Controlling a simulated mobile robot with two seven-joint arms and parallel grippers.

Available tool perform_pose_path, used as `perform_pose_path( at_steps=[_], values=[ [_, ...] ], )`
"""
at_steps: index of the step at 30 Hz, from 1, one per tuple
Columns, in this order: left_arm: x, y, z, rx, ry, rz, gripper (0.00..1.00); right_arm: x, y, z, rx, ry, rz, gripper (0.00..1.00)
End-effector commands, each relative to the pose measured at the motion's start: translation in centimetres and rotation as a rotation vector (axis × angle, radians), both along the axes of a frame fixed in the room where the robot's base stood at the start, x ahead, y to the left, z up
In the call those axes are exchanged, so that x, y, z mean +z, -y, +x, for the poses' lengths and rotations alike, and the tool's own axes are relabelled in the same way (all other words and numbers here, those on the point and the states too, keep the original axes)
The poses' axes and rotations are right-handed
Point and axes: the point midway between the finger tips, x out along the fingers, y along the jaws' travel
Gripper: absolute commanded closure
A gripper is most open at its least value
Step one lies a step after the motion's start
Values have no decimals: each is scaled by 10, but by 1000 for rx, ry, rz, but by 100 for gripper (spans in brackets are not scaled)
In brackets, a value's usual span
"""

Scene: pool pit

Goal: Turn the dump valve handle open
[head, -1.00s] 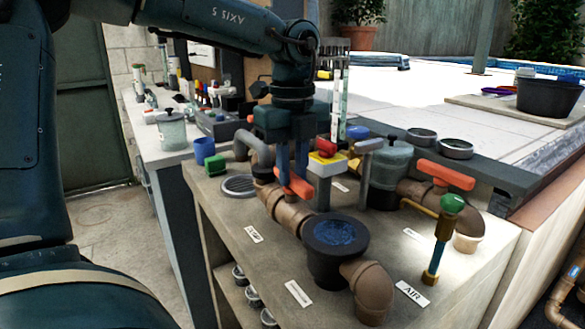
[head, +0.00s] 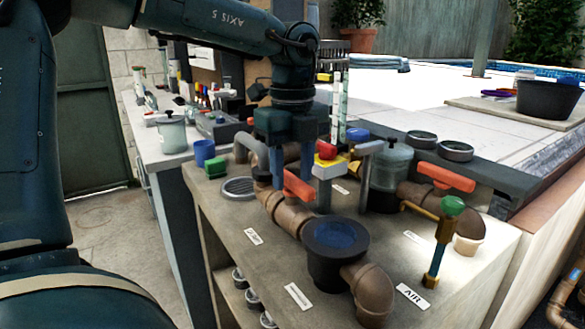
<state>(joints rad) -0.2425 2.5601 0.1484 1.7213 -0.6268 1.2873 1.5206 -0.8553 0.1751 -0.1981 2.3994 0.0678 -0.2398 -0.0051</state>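An orange lever handle (head: 299,188) sits on the brown pipe valve at the middle of the bench, behind the dark round cup. I take it as the dump valve handle; the small label (head: 253,236) near it is too small to read surely. My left gripper (head: 291,180) points down over this handle. Its two blue fingers are apart, one on each side of the handle's upper part. I cannot tell whether either finger touches it. A second orange handle (head: 446,177) lies on the pipe at the right. My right gripper is not in view.
A yellow and white box with a red button (head: 328,163) stands just right of the fingers. A grey bent pipe (head: 252,147) is close on the left. The dark cup (head: 336,248) and green-topped air valve (head: 452,205) stand in front and right.

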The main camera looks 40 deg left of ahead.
Motion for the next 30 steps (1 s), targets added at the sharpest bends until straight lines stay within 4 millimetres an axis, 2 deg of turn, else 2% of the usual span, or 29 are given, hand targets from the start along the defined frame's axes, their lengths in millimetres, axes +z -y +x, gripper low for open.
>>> perform_pose_path(
  at_steps=[6,10,24,30],
  values=[
    [1,0,0,-1,-1,0,60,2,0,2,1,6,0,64],
    [12,0,0,-1,2,-1,60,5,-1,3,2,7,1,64],
    [110,0,0,-1,2,-1,60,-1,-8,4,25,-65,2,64],
    [129,0,0,-1,0,0,60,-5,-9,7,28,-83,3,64]
  ],
)
